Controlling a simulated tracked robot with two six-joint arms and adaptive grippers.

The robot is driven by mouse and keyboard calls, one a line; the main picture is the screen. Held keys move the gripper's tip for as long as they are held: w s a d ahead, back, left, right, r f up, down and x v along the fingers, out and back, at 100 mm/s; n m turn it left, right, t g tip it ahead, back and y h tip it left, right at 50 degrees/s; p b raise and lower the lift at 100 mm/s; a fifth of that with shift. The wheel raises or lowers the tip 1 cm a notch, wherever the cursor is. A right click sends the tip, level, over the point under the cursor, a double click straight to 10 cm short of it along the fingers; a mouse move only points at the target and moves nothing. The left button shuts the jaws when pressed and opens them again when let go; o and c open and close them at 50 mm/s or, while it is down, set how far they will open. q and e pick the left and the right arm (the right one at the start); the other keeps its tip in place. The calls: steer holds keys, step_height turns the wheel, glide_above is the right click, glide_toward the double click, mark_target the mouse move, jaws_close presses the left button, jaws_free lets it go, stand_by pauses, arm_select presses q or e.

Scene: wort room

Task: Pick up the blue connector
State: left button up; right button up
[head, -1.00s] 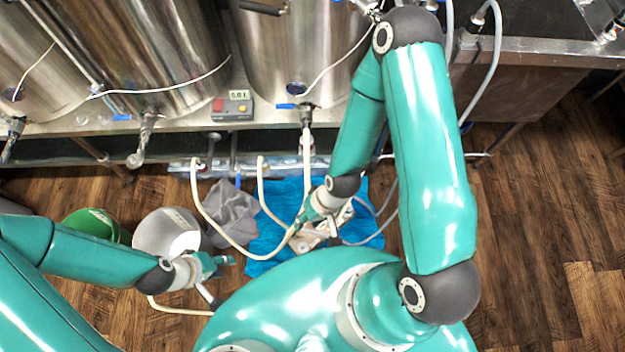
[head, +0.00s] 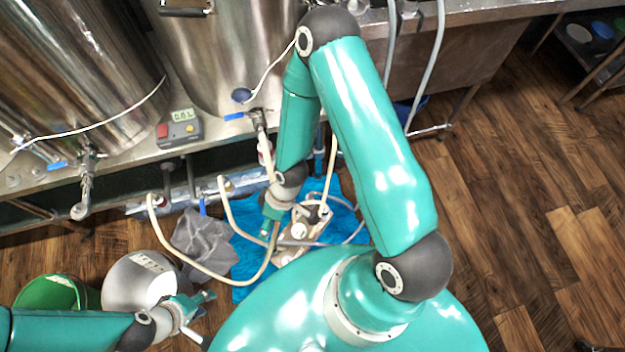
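I cannot make out a separate blue connector for certain. Blue parts in the head view are a valve handle (head: 234,116) on the tank outlet and a smaller handle (head: 202,207) under the bench. My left gripper (head: 207,306) is at the lower left, right of the metal bucket, with its fingers apart and nothing seen between them. My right gripper (head: 270,234) points down beside the pump (head: 303,228) on the blue cloth (head: 245,270). A cream hose (head: 223,279) loops up to it. Its fingertips are too small and covered to tell whether they hold the hose.
A metal bucket (head: 128,290) and a green bucket (head: 50,291) stand at the lower left. A grey cloth (head: 205,245) lies beside the blue one. Steel tanks (head: 85,70) and a controller (head: 180,128) stand on the bench. The wooden floor at right is clear.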

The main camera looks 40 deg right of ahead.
steer(key=w+d+f+n+b, duration=0.2)
steer(key=f+n+b, duration=0.1)
steer(key=f, duration=0.2)
steer(key=w+d+f+n+b, duration=0.2)
steer(key=d+f+n+b, duration=0.1)
steer(key=f, duration=0.2)
steer(key=n+h+b, duration=0.4)
steer(key=n+b, duration=1)
steer(key=n, duration=0.1)
glide_above(310, 199)
step_height(310, 199, down, 15)
steer(key=shift+g, duration=0.3)
steer(key=f+b, duration=0.1)
steer(key=f, duration=0.2)
steer(key=f+b, duration=0.1)
steer(key=f, duration=0.3)
steer(key=f+b, duration=0.2)
steer(key=f, duration=0.2)
steer(key=shift+w+d, duration=0.25)
step_height(310, 199, down, 5)
steer(key=shift+w+d+b, duration=0.1)
steer(key=shift+d+b, duration=0.05)
steer(key=shift+b, duration=1)
arm_select(q)
step_height(310, 199, down, 29)
arm_select(e)
jaws_close()
